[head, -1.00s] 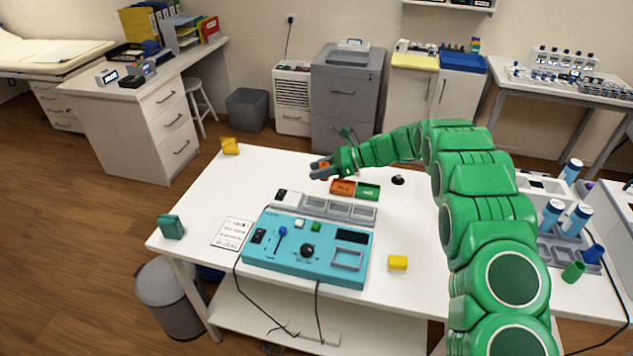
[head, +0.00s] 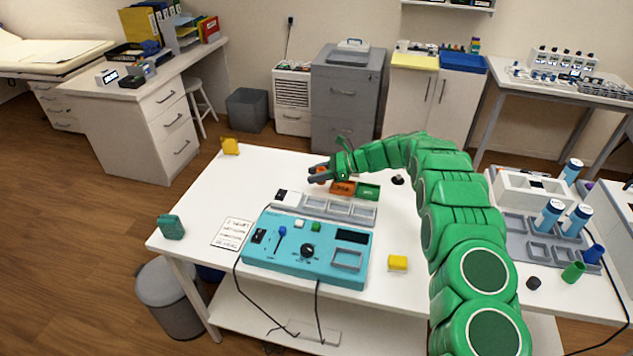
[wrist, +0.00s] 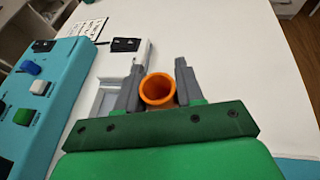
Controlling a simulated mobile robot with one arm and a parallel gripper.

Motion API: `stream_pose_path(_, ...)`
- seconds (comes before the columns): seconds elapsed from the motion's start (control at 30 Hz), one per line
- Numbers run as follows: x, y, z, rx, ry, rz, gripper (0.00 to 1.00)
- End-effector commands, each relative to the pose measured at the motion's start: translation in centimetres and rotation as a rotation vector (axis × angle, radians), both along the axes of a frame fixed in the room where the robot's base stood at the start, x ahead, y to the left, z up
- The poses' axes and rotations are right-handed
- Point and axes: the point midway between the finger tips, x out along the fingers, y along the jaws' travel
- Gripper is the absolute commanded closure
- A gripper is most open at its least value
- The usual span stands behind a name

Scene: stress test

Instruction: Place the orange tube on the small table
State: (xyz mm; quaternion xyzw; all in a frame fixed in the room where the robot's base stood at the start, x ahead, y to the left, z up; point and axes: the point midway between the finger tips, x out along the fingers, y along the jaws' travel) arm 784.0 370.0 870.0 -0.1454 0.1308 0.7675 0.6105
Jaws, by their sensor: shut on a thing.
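The orange tube (wrist: 158,90) is between the two grey fingers of my gripper (wrist: 158,86) in the wrist view, with its round open end facing the camera. My gripper is shut on it. In the head view my gripper (head: 319,174) is over the far part of a white table (head: 205,195), and a bit of the orange tube (head: 321,180) shows at the fingers. Whether the tube's lower end touches the table is hidden.
A teal console (head: 290,262) and a row of grey trays (head: 325,208) stand on the white table. An orange bin (head: 343,188) and a green bin (head: 368,192) are close to my gripper. The table's left part is mostly clear.

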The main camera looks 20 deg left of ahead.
Motion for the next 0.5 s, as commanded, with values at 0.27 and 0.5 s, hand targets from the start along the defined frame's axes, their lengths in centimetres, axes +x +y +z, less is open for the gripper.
stream_pose_path(0.27,0.2,0.1,-3.2,0.0,0.001,0.0,0.92)
stream_pose_path(0.5,0.2,0.0,-3.3,-0.001,-0.001,-0.001,0.92)
